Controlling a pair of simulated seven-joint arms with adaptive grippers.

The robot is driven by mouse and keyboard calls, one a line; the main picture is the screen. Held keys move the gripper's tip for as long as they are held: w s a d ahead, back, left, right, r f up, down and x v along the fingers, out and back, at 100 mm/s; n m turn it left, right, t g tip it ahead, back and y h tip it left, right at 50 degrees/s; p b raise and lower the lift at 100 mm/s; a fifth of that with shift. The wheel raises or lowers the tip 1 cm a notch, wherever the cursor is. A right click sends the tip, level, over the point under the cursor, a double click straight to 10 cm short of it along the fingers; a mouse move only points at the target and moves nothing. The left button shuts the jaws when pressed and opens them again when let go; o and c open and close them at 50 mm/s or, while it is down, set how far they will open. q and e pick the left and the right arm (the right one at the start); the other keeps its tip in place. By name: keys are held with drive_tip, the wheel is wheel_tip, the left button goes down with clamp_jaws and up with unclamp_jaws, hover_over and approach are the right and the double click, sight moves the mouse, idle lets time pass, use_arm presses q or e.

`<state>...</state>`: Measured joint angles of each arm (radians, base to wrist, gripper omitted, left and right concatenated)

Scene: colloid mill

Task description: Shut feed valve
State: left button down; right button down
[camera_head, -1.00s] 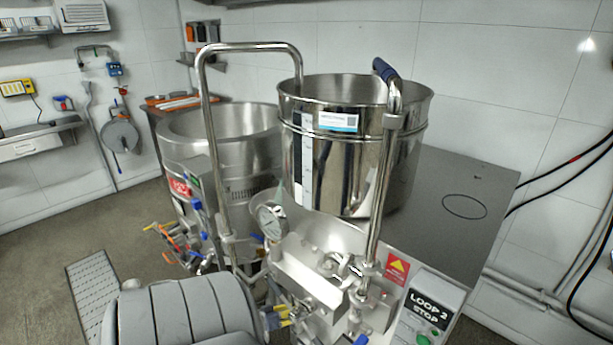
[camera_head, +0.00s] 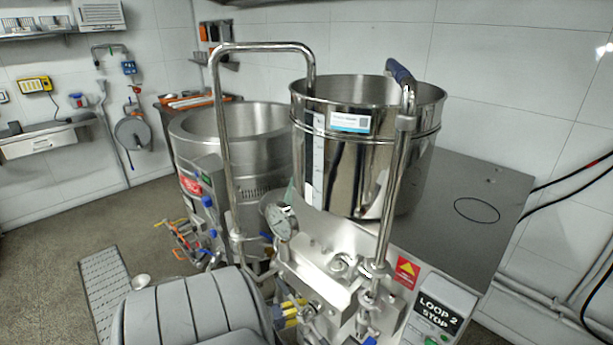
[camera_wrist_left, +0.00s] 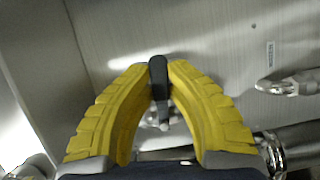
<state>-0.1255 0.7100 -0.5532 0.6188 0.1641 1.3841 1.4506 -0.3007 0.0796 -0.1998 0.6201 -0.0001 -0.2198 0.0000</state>
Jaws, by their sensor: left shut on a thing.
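A dark lever handle (camera_wrist_left: 158,78) stands upright in the left wrist view, with a pale metal stem below it; I take it as the feed valve handle. My left gripper (camera_wrist_left: 159,72) has yellow fingers, shut on this handle from both sides near the tips. In the head view the yellow fingers (camera_head: 290,311) show low beside the mill's steel front, below a round gauge (camera_head: 281,222). The handle itself is hidden or too small to tell there. My right gripper is in neither view.
A steel hopper (camera_head: 365,165) stands above the mill, flanked by a bent steel pipe (camera_head: 222,140) and a blue-gripped pipe (camera_head: 398,72). A steel kettle (camera_head: 235,125) stands behind left. A LOOP 2 STOP panel (camera_head: 437,312) is at the lower right. Open floor (camera_head: 60,225) lies left.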

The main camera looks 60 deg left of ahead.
use_arm(q)
drive_tip(key=shift+w+r+n+t, duration=0.15)
drive_tip(key=shift+r+n+t, duration=0.2)
drive_tip(key=shift+n, duration=0.25)
drive_tip(key=shift+r, duration=0.15)
drive_tip(key=c, duration=1.3)
unclamp_jaws()
drive_tip(key=shift+s, duration=0.25)
drive_tip(key=s+a, duration=0.1)
drive_tip(key=s, duration=1)
drive_tip(key=shift+s+a, duration=0.2)
drive_tip(key=shift+s, duration=0.05)
